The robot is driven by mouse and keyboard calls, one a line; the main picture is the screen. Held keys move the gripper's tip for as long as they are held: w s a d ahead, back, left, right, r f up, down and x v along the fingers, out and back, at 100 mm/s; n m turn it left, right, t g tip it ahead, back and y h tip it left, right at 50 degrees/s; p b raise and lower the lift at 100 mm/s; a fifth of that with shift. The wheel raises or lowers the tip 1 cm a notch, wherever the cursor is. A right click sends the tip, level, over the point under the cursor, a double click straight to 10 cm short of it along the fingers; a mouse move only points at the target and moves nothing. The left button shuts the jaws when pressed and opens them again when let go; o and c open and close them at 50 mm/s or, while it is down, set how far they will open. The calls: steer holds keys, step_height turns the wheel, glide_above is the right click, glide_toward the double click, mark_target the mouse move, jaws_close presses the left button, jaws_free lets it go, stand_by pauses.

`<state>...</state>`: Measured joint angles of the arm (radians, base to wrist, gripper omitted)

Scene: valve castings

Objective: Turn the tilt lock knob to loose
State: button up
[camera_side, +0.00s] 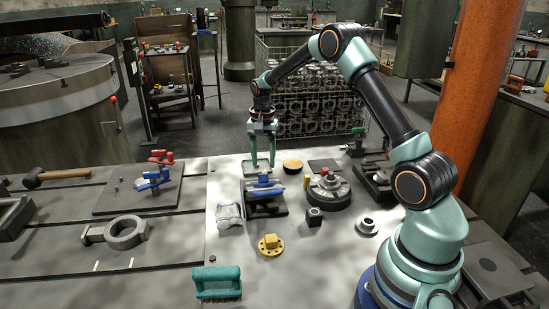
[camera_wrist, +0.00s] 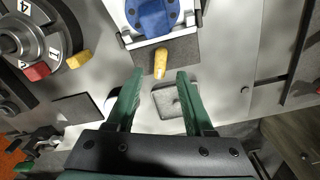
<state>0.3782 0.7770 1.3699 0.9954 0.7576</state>
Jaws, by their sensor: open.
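A yellow elongated knob (camera_wrist: 160,63), which looks like the tilt lock knob, stands at the edge of a dark-based fixture (camera_wrist: 180,50) in the wrist view. It points roughly along the line of my fingers. A blue casting (camera_wrist: 152,17) sits on this fixture; in the side view the casting (camera_side: 263,184) lies on the dark base. My gripper (camera_wrist: 160,74) is open and empty. In the wrist view its green fingertips appear on either side of the knob, without clear contact. In the side view my gripper (camera_side: 262,164) points down just behind the fixture. I see no loose or tight marking.
A numbered round table (camera_side: 328,192) with red and yellow knobs stands right of the fixture. A shallow tray (camera_wrist: 169,102) lies beneath my fingers in the wrist view.

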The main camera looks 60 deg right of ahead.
steer(key=shift+f, duration=2.1)
jaws_close()
